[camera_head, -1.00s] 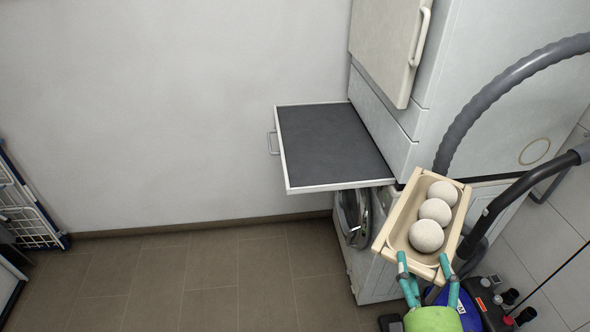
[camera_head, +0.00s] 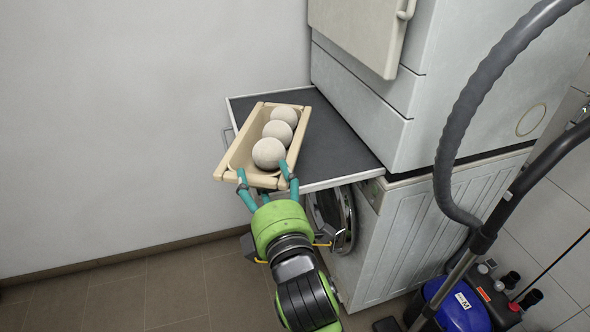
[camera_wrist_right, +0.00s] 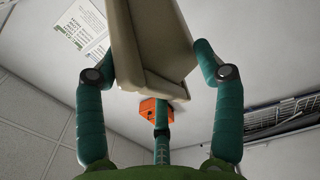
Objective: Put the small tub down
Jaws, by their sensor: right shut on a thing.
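The small tub (camera_head: 229,160) is a cream rectangular container with three pale balls (camera_head: 277,131) in a row inside. My right gripper (camera_head: 266,179) is shut on the tub's near end with its teal fingers. The tub also shows in the right wrist view (camera_wrist_right: 150,45), between the fingers. In the head view it overlaps the left part of the pulled-out dark shelf (camera_head: 340,148); I cannot tell whether it touches the shelf. My left gripper is not in view.
The shelf sits between the upper dryer (camera_head: 450,70) and the lower washer (camera_head: 430,220), whose round door (camera_head: 336,215) is ajar. A dryer door (camera_head: 365,30) hangs open above. A grey hose (camera_head: 470,100) and a blue vacuum (camera_head: 462,308) stand right. The shelf's right part is bare.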

